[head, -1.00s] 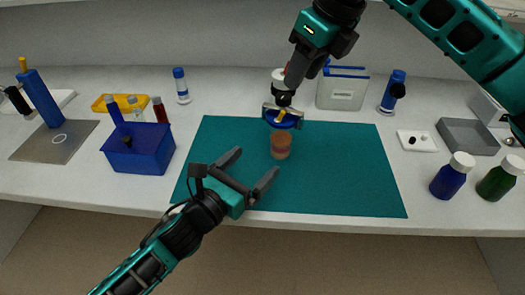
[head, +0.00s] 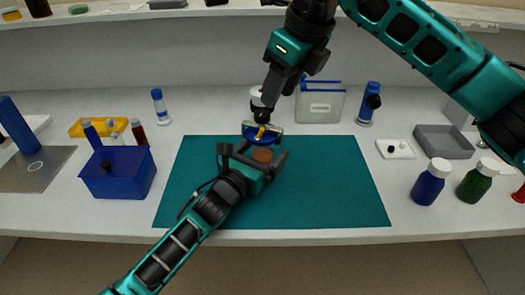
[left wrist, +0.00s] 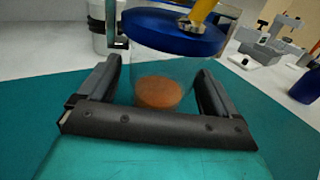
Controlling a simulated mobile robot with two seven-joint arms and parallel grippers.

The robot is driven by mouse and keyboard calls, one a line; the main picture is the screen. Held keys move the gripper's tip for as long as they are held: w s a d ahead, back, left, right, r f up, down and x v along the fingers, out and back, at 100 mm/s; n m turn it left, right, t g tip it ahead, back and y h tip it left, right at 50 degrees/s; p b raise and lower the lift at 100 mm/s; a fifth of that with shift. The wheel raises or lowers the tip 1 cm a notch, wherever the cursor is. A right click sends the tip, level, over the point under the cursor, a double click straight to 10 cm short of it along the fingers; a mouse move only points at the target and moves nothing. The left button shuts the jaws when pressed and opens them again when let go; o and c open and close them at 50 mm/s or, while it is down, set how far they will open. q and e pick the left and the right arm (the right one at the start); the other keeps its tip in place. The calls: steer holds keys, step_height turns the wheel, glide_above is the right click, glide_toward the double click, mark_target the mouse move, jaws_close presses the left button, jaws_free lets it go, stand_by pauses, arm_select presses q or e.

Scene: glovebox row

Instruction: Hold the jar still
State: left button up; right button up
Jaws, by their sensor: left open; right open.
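The jar (head: 262,156) stands upright on the teal mat (head: 335,195). In the left wrist view the jar (left wrist: 160,93) is clear, with orange-brown contents at the bottom. A blue lid (left wrist: 172,32) with a yellow piece at its centre is at the jar's top; I cannot tell how firmly it sits. My left gripper (head: 254,160) is open, with one finger on each side of the jar and a gap showing. My right gripper (head: 262,130) is open above the jar, its jaws at the blue lid (head: 258,140). The left hand hides part of the jar's lower body in the head view.
A blue bin (head: 118,178) with vials stands left of the mat. A grey-white box (head: 320,105) and a blue bottle (head: 369,103) stand behind it. A grey tray (head: 444,142), a blue bottle (head: 428,185) and a green bottle (head: 475,182) are at right. The mat's right half is clear.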

arm_select(q)
steer(key=shift+c, duration=0.2)
steer(key=c, duration=1.3)
steer(key=shift+o, duration=0.2)
